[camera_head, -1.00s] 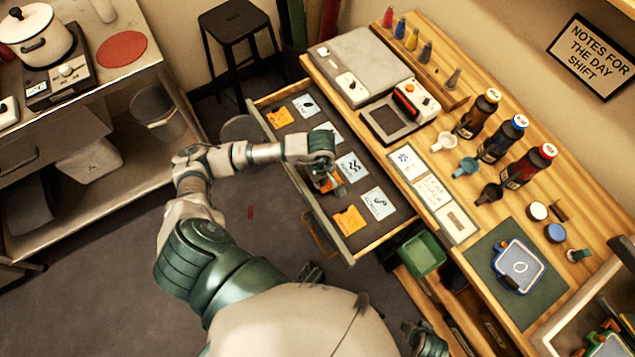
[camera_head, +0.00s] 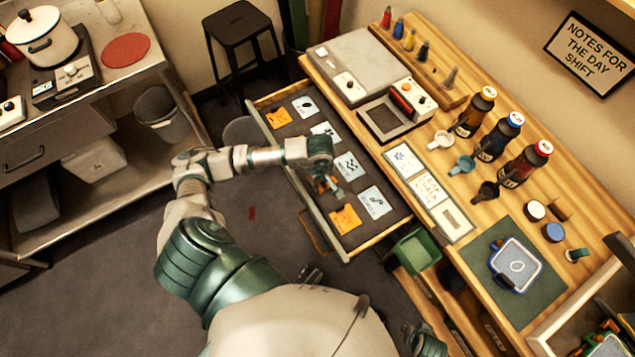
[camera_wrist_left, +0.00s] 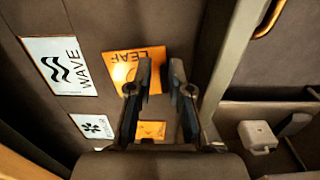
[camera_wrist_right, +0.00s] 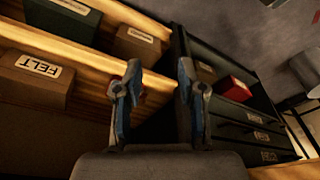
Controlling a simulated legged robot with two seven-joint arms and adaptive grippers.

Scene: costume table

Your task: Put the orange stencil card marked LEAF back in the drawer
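The orange card marked LEAF (camera_wrist_left: 125,68) lies flat on the dark floor of the open drawer (camera_head: 367,247), beside the card marked WAVE (camera_wrist_left: 62,66). In the head view only a bit of orange shows under my left gripper (camera_head: 335,188). My left gripper also shows in the left wrist view (camera_wrist_left: 160,85), its fingers apart above the LEAF card, one finger covering part of its edge. I see nothing held between them. My right gripper (camera_wrist_right: 158,85) is open and empty near the shelves under the table.
Other orange cards (camera_head: 345,218) and several pale cards (camera_head: 375,202) lie in the drawer. The wooden tabletop (camera_head: 450,235) beside it carries bottles, scoops and a machine (camera_head: 397,112). A green bin (camera_head: 416,250) stands by the drawer's near end.

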